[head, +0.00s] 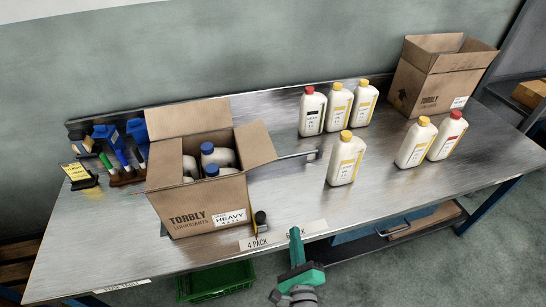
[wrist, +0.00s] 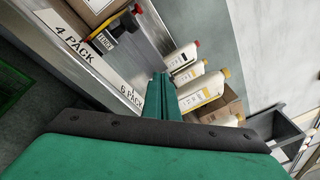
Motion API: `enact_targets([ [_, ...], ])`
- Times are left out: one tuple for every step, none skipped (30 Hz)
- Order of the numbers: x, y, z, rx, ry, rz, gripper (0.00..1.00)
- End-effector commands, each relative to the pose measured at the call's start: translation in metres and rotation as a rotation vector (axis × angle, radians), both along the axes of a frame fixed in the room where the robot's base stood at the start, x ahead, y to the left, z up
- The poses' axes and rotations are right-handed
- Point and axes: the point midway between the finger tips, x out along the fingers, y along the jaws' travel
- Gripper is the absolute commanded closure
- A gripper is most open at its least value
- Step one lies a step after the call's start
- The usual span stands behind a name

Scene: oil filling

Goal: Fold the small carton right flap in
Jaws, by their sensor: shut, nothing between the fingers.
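The small carton (head: 197,210) stands open on the bench behind the "4 PACK" label, with several blue-capped bottles (head: 218,154) inside. Its right flap (head: 254,145) sticks outward to the right, and its back flap (head: 188,119) stands up. I cannot tell clearly how the left flap lies. My gripper (head: 294,234) is at the bench's front edge, right of and in front of the carton, apart from it. Its green fingers are shut and empty. In the wrist view the fingers (wrist: 165,92) point toward the bottles, and a corner of the carton (wrist: 92,6) shows at the top.
White bottles (head: 346,158) stand to the right on the bench, several with yellow or red caps. A second open carton (head: 436,88) stands at the back right. A dark tool with a yellow part (head: 260,220) lies by the small carton's front right corner. A green crate (head: 215,281) is below.

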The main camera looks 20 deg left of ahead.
Motion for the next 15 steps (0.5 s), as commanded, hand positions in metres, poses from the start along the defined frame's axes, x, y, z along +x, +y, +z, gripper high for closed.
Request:
enact_targets([
  [0.018,0.008,0.018,0.105,-0.001,0.039,1.00],
  [0.025,0.013,0.027,0.171,0.004,0.064,1.00],
  [0.035,0.020,0.040,0.254,0.012,0.100,1.00],
  [0.041,0.024,0.049,0.311,0.019,0.127,1.00],
  [0.046,0.028,0.058,0.365,0.026,0.153,1.00],
  [0.052,0.033,0.070,0.427,0.035,0.186,1.00],
  [0.057,0.036,0.078,0.470,0.040,0.210,1.00],
  [0.060,0.040,0.085,0.507,0.047,0.233,1.00],
  [0.063,0.043,0.093,0.550,0.055,0.257,1.00],
  [0.065,0.045,0.099,0.576,0.059,0.274,1.00],
  [0.067,0.047,0.103,0.599,0.064,0.289,1.00],
  [0.069,0.048,0.108,0.622,0.070,0.304,1.00],
  [0.070,0.050,0.111,0.636,0.072,0.313,1.00],
  [0.071,0.051,0.113,0.645,0.074,0.320,1.00],
  [0.072,0.052,0.115,0.656,0.077,0.327,1.00],
])
